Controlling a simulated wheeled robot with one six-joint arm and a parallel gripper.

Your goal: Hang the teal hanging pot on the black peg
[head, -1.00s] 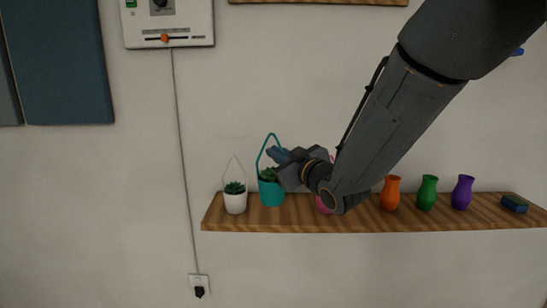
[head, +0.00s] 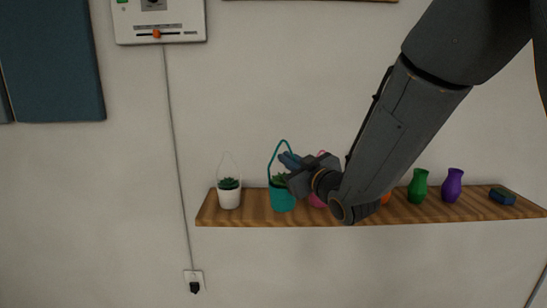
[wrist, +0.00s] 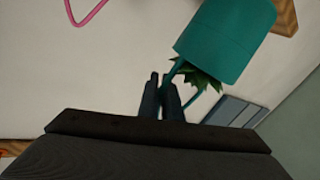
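The teal hanging pot (head: 283,202), with a green plant and a tall teal loop handle, is at the wooden shelf's left part in the head view. In the wrist view the pot (wrist: 228,40) is large and tilted, with its plant beside my fingers. My gripper (head: 288,160) reaches in from the right at the handle. In the wrist view its two fingers (wrist: 161,92) are close together with the teal handle between them. I cannot tell whether the pot's base touches the shelf. The black peg does not show in either view.
The shelf (head: 255,213) holds a white hanging pot (head: 229,198) close left of the teal one. A pink pot (head: 316,201) is partly behind my gripper. Green (head: 418,188) and purple (head: 452,187) vases and a blue block (head: 502,196) stand right.

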